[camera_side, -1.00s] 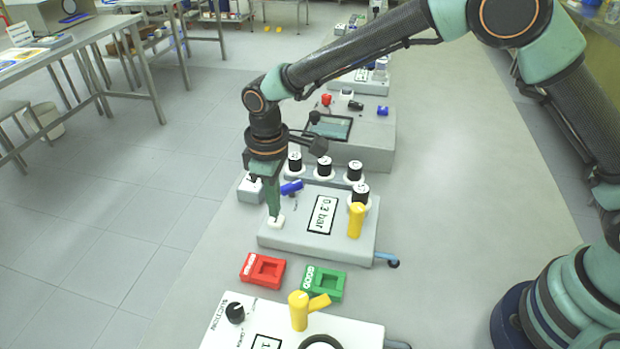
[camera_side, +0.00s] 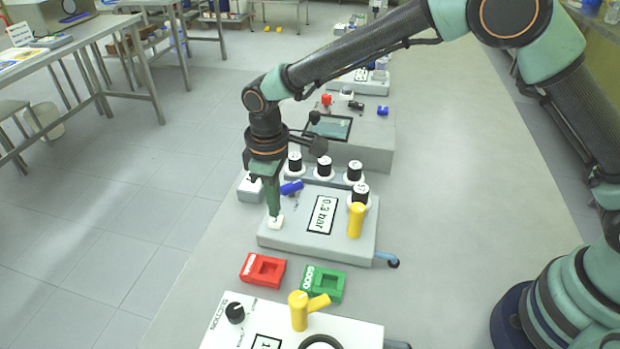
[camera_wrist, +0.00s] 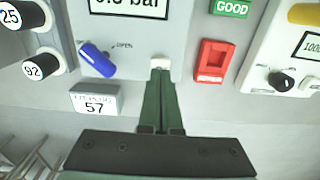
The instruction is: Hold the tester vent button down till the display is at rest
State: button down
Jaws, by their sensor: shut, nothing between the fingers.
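The tester (camera_side: 345,245) is a light grey box whose display (camera_side: 322,214) reads 0.3 bar. A white vent button (camera_side: 276,223) sits at its near left corner; it also shows in the wrist view (camera_wrist: 160,62). My gripper (camera_side: 274,214) points down with its green fingers shut and empty. Its tips are at the button and appear to touch it; the wrist view (camera_wrist: 160,74) shows them there too. How far the button is pressed cannot be told. A blue lever (camera_side: 291,187) and a yellow handle (camera_side: 356,220) are on the tester.
A red tray (camera_side: 262,269) and a green GOOD tray (camera_side: 323,282) lie in front of the tester. A suction unit (camera_side: 260,318) stands nearest. Several black-capped pieces with white rings stand behind, and a block marked 57 (camera_wrist: 95,101) stands beside. The bench's right side is clear.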

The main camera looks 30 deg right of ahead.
jog(key=shift+f, duration=0.2)
jog(key=shift+f, duration=0.9)
jog(key=shift+r, duration=3.55)
